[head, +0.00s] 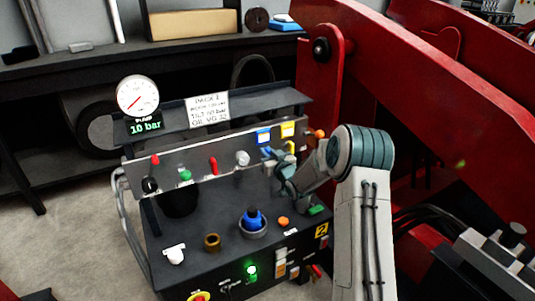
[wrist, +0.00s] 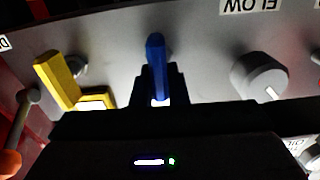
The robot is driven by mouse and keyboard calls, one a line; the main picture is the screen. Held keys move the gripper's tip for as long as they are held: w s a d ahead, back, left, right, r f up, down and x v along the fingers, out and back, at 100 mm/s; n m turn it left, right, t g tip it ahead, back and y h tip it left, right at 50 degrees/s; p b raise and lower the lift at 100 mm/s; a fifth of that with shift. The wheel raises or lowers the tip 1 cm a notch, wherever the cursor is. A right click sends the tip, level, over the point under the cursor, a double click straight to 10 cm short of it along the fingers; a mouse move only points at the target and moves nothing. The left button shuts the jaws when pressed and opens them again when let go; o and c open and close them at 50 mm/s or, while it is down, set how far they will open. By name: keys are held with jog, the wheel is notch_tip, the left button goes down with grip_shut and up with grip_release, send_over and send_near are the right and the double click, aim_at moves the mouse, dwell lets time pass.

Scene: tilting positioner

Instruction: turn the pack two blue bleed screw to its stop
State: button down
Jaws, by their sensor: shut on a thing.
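The blue bleed screw (wrist: 156,52) shows in the wrist view as a narrow blue wing standing out from the grey panel. My gripper (wrist: 158,85) is shut on it, with a dark jaw on each side of its lower part. In the head view my gripper (head: 282,172) reaches the panel from the right, and a bit of blue (head: 267,152) shows at its tip. The pack (head: 180,225) is a dark bench unit with a yellow "2" plate (head: 322,231). The jaws hide the screw's base, and I cannot tell how far it is turned.
A yellow lever (wrist: 57,80) and a grey flow knob (wrist: 259,76) flank the screw closely. An orange-tipped lever (wrist: 20,125) is at the wrist view's left. A gauge (head: 138,96) reads 10 bar. A red frame (head: 430,80) stands right, behind my arm.

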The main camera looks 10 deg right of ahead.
jog(key=m, duration=0.4)
jog(key=shift+w+d+f+m, duration=0.1)
jog(key=shift+d+m, duration=0.2)
jog(key=shift+w+d+f+m, duration=0.1)
jog(key=shift+d+f+m, duration=0.1)
jog(key=shift+m, duration=1.95)
jog(key=shift+d+f+m, duration=0.1)
jog(key=shift+f+m, duration=0.1)
jog(key=shift+m, duration=1.9)
jog(key=shift+w+d+f+m, duration=0.1)
jog(key=shift+f+m, duration=0.1)
jog(key=shift+m, duration=1.95)
jog(key=c, duration=1.4)
grip_release()
jog(key=shift+c, duration=0.2)
jog(key=shift+s, duration=0.1)
